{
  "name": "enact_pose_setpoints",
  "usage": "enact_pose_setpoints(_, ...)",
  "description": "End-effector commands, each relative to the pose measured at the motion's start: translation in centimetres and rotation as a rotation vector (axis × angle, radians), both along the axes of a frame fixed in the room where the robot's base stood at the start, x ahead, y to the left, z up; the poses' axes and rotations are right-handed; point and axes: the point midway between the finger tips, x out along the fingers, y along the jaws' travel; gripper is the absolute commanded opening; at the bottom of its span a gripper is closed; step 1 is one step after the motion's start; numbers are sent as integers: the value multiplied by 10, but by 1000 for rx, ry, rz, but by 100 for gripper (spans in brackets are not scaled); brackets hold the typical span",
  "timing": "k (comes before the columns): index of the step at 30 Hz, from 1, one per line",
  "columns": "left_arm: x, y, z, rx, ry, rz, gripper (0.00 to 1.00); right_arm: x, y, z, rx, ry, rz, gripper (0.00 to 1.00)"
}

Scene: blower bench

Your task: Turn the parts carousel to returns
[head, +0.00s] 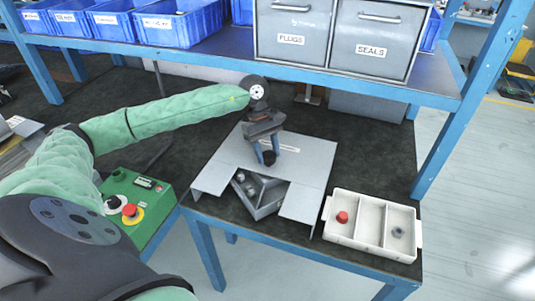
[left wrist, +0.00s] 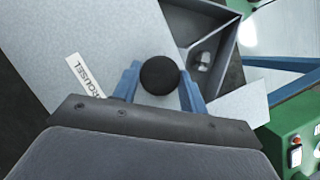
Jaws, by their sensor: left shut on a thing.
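The parts carousel sits under a grey cover plate (head: 222,162) on the bench, with a lettered label on the plate. Through the front cutout I see part of the grey carousel tray (head: 268,205), with divider walls and small metal parts in one compartment. The left wrist view shows a metal part (left wrist: 203,60) in that compartment. The rest of the carousel is hidden by the cover. My left gripper (head: 268,154) is above the plate, its blue fingers shut on the round black knob (left wrist: 159,75). My right gripper is not in view.
A white divided tray (head: 369,230) with a red part (head: 342,217) and a grey ring (head: 398,232) is at front right. A green control box (head: 138,202) with a red button stands at left. A blue shelf (head: 330,78) with bins and grey drawers overhangs the back.

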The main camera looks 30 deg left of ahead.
Motion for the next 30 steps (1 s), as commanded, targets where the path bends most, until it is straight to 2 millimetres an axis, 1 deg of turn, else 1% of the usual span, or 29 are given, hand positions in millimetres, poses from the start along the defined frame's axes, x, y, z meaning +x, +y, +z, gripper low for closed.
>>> enact_pose_setpoints(6,1,0,1,1,-2,-8,2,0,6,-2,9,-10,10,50)
enact_pose_setpoints(15,1,1,1,0,-2,-9,2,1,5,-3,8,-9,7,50)
enact_pose_setpoints(16,1,1,1,0,-2,-9,44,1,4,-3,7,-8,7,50)
enact_pose_setpoints(19,1,0,1,0,-2,-9,64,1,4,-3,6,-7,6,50)
enact_pose_setpoints(27,0,0,0,1,-1,-9,64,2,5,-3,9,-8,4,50)
enact_pose_setpoints(30,1,0,3,0,-2,-10,64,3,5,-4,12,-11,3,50)
